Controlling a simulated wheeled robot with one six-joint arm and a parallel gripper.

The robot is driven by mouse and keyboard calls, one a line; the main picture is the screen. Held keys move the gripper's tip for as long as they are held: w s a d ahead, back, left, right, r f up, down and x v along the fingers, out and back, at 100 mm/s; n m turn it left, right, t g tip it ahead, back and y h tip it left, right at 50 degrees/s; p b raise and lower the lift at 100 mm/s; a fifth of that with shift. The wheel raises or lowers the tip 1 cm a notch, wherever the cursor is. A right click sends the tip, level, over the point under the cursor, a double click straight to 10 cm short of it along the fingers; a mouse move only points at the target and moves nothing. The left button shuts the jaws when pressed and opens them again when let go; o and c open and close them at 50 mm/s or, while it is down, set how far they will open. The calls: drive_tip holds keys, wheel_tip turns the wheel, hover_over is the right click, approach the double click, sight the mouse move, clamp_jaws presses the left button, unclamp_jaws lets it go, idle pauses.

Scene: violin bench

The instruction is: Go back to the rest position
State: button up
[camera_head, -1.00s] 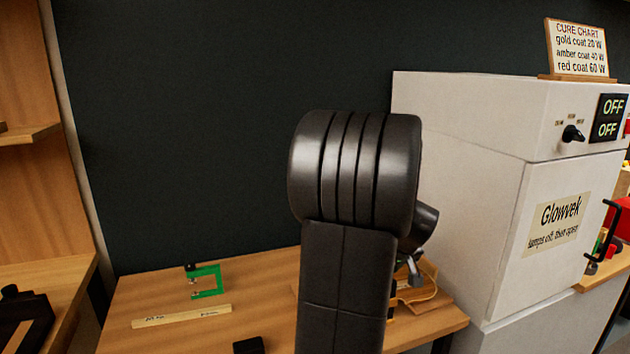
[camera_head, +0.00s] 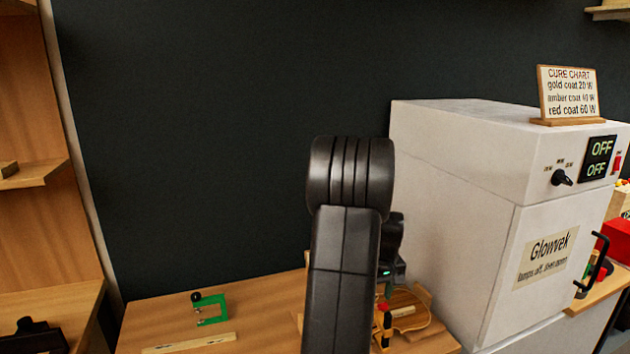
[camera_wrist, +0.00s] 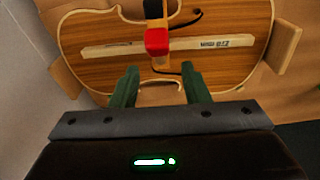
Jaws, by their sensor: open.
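My gripper (camera_wrist: 157,88) is open in the wrist view, its two green fingers apart with nothing between them. Beyond the fingertips lies a violin body (camera_wrist: 235,25) with a pale labelled strip (camera_wrist: 110,47) across it. A red-ended clamp (camera_wrist: 157,41) sits over the strip near the middle. The gap between gripper and violin is hard to judge. In the head view my arm stands in front of the bench and hides part of the violin (camera_head: 408,310); the gripper fingers are hidden there.
A white Glowvek cabinet (camera_head: 455,190) stands right of the bench, its displays reading OFF and a cure chart (camera_head: 569,93) on top. Shelves (camera_head: 40,175) stand at left.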

drive_tip(key=shift+w+a+r+g+p, duration=0.1)
drive_tip(key=shift+w+r+g+p, duration=0.2)
drive_tip(key=shift+g+p, duration=0.4)
drive_tip(key=shift+r, duration=0.65)
drive_tip(key=shift+a, duration=0.15)
